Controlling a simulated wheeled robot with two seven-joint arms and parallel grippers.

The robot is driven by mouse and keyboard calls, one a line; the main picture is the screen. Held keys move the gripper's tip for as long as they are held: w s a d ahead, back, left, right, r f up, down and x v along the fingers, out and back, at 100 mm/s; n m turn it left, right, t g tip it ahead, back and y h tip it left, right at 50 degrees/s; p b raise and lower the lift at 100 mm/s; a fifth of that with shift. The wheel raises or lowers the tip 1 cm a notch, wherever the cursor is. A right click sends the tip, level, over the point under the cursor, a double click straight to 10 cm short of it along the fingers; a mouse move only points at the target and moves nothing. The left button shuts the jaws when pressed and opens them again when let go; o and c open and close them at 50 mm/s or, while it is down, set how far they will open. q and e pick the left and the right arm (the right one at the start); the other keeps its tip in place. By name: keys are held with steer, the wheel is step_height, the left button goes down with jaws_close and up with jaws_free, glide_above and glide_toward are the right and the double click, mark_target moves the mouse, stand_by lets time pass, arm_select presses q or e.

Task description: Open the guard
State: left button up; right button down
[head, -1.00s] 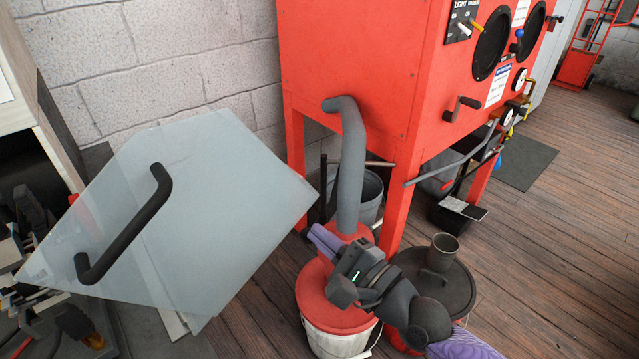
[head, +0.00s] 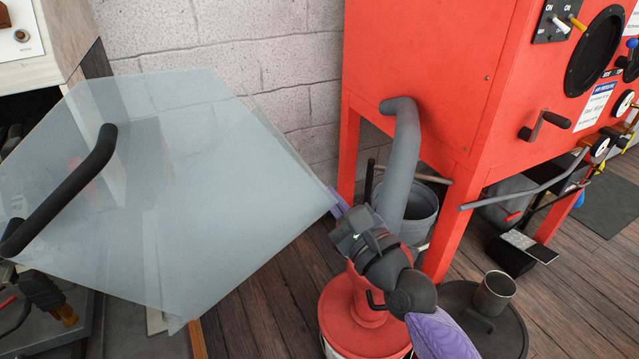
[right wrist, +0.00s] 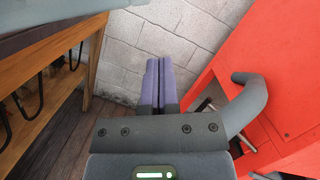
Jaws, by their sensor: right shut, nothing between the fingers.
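The guard (head: 190,190) is a large clear, greyish panel with a black bar handle (head: 70,190), at the left of the head view. It stands tilted, with its right corner toward the red cabinet. My right gripper (head: 338,205) has purple fingers and is at that right corner. The fingertips are partly hidden by the panel's edge, and I cannot tell whether they touch it. In the right wrist view the two fingers (right wrist: 157,75) are together with nothing between them. My left gripper is not in view.
A red blast cabinet (head: 440,90) stands at the right, with a grey hose (head: 403,150) running down to a red-lidded bucket (head: 350,300). A grey metal bucket (head: 422,212) stands beneath it. A block wall (head: 220,40) is behind. Wooden floor (head: 265,310) shows between the guard and bucket.

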mark_target(306, 167)
steer(key=shift+n, duration=0.7)
steer(key=a+r+p, duration=0.1)
steer(key=r+p, duration=0.1)
steer(key=a+r+p, duration=0.1)
steer(key=r+p, duration=0.1)
steer(key=s+a+r+p, duration=0.1)
steer(key=r+p, duration=0.1)
steer(key=shift+a+r, duration=0.3)
steer(key=shift+r, duration=0.05)
steer(key=shift+a+r, duration=0.15)
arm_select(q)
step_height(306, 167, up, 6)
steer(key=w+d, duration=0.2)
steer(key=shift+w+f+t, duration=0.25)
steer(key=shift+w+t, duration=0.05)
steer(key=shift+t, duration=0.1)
arm_select(e)
steer(key=shift+f+y, duration=0.3)
